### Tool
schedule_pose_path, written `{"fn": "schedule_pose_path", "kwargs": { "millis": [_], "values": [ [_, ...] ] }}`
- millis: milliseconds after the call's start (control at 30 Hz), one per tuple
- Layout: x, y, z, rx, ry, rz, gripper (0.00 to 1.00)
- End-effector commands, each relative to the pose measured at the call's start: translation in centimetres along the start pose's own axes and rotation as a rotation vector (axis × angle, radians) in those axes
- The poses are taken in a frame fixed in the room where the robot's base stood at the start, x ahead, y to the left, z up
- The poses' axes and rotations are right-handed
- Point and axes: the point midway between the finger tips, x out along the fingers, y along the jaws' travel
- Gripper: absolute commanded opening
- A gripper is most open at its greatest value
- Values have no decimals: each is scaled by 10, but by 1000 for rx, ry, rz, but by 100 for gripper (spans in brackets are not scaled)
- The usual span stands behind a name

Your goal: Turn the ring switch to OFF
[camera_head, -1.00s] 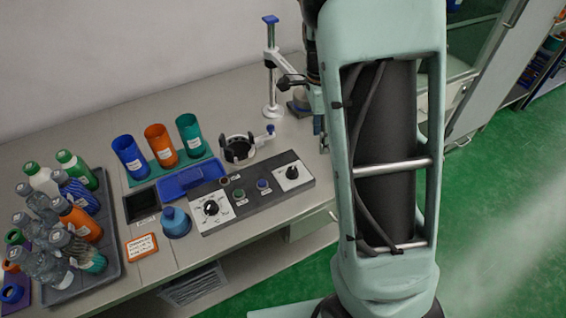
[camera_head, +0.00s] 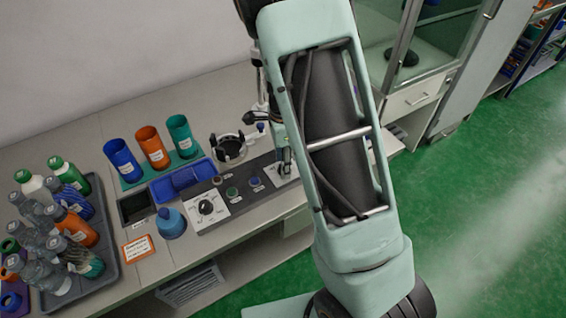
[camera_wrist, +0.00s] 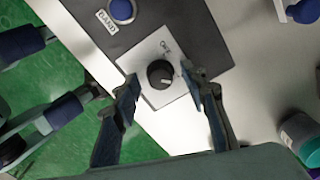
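A black round knob (camera_wrist: 160,74) with a light pointer mark sits on a white plate (camera_wrist: 149,50) at the end of the dark control panel. The pointer aims toward the lower right in the wrist view. Print on the plate is too blurred to read surely. My gripper (camera_wrist: 158,84) is open, its two fingers on either side of the knob, with gaps visible. In the head view my gripper (camera_head: 284,160) is over this plate and mostly hides the knob. I cannot tell which is labelled ring.
A blue button (camera_wrist: 121,10) with a BAND label is near the knob. The head view shows a black ring holder (camera_head: 229,148) behind the panel, a blue tray (camera_head: 183,180), a blue squat bottle (camera_head: 171,223), several cups, and a grey tray (camera_head: 103,225) of bottles at left.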

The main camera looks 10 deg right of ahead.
Motion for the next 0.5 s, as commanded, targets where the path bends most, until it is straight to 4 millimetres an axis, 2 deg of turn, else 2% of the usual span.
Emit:
{"fn": "schedule_pose_path", "kwargs": {
  "millis": [333,500],
  "values": [
    [4,0,0,0,0,0,39],
    [4,0,0,0,0,0,20]
  ]
}}
